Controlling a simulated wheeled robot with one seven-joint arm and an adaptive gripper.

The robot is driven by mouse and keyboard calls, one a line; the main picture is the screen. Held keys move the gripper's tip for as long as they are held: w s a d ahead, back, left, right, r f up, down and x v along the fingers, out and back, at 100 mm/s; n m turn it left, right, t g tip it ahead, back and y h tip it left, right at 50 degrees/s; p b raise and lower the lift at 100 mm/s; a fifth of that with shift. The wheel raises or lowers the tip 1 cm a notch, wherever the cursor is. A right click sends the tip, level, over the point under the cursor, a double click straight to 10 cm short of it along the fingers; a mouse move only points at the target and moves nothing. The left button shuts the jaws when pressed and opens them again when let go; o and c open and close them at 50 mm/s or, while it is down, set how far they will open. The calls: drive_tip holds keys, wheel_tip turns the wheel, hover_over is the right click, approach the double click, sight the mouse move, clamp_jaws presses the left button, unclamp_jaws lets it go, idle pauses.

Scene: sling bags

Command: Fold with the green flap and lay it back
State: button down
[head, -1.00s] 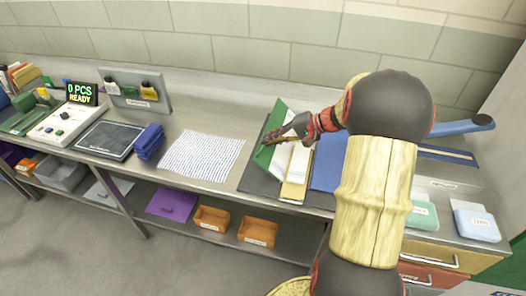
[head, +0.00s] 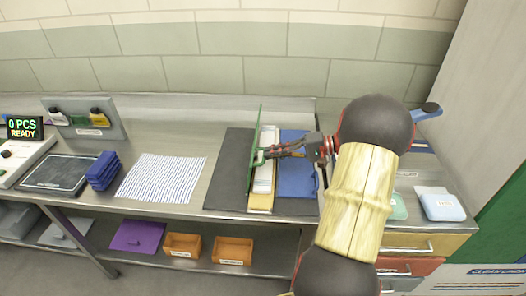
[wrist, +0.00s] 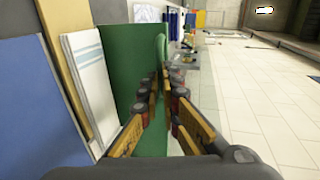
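The green flap (head: 256,150) stands nearly upright, seen almost edge-on in the head view, over the dark grey mat (head: 228,175). In the wrist view the flap (wrist: 120,70) fills the middle left. My gripper (head: 264,155) reaches it from the right, with the fingers close together. In the wrist view the gripper (wrist: 167,80) has a finger on either side of the flap's edge and appears shut on it. A white cloth with blue stripes (wrist: 88,75) lies on a tan board (head: 260,201), right of the flap in the head view.
A blue panel (head: 297,170) lies right of the tan board, partly under my arm. A striped white sheet (head: 162,178), folded blue cloths (head: 103,171) and a dark pad (head: 55,173) are to the left. The wall stands behind the bench.

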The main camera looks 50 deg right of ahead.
drive_tip(key=f, duration=0.1)
drive_tip(key=s+f, duration=0.1)
drive_tip(key=f, duration=0.1)
drive_tip(key=s+f, duration=0.1)
drive_tip(key=shift+s+d+f, duration=0.15)
drive_tip(key=shift+d, duration=0.15)
drive_tip(key=c, duration=2.5)
unclamp_jaws()
drive_tip(key=shift+c, duration=0.2)
drive_tip(key=o, duration=0.9)
drive_tip(key=shift+w+a+f, duration=0.1)
drive_tip(key=shift+w+f, duration=0.05)
drive_tip(key=shift+w, duration=0.3)
drive_tip(key=shift+s+d, duration=0.25)
drive_tip(key=shift+c, duration=1.2)
drive_tip(key=shift+s+d+r, duration=0.2)
drive_tip(key=shift+d+r, duration=0.05)
drive_tip(key=shift+c, duration=0.2)
drive_tip(key=r+v, duration=0.1)
drive_tip(key=v, duration=1)
drive_tip(key=shift+d, duration=0.25)
